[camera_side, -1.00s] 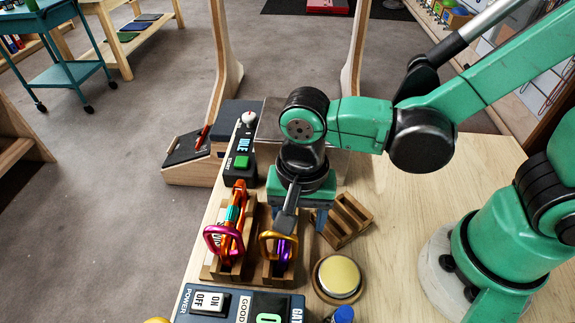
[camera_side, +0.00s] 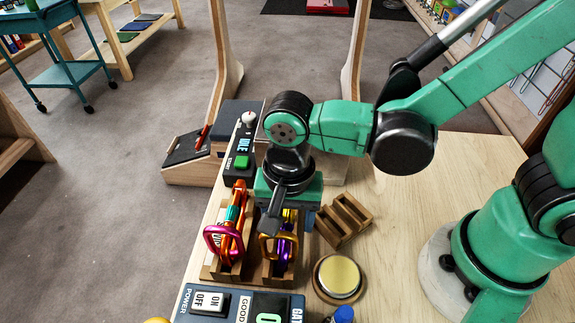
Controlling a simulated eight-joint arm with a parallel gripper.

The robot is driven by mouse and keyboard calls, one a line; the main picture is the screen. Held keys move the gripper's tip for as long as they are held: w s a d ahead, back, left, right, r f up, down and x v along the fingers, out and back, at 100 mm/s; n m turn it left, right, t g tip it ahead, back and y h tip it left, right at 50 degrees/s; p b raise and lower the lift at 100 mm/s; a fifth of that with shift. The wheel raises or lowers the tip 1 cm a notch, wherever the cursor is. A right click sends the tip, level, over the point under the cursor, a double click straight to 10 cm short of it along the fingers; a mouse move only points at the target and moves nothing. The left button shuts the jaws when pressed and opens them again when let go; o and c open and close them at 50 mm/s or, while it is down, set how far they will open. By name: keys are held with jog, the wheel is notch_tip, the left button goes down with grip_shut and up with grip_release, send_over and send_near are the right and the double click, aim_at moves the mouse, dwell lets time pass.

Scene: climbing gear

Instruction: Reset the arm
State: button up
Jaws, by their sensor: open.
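My gripper (camera_side: 272,226) points down over the right wooden rack on the table. Its jaws are open, and part of them is hidden by the wrist. A gold and purple carabiner set (camera_side: 281,246) sits in the right rack (camera_side: 279,277), just below and behind my fingers. I cannot tell whether the fingers touch it. A pink, orange and teal carabiner set (camera_side: 228,235) stands in the left rack (camera_side: 218,268), to the left of my gripper.
A small empty wooden holder (camera_side: 343,221) and a brass-topped round disc (camera_side: 338,277) lie to the right. A device with a green button (camera_side: 241,162) stands behind. A power switch box (camera_side: 209,302) and a gauge box are in front. The table (camera_side: 395,205) is clear at right.

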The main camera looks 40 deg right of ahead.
jog(key=shift+r, duration=1.4)
jog(key=shift+s+d, duration=0.5)
jog(key=shift+s, duration=0.1)
jog(key=shift+f, duration=1.4)
jog(key=shift+w+a, duration=0.1)
jog(key=shift+w+a, duration=0.45)
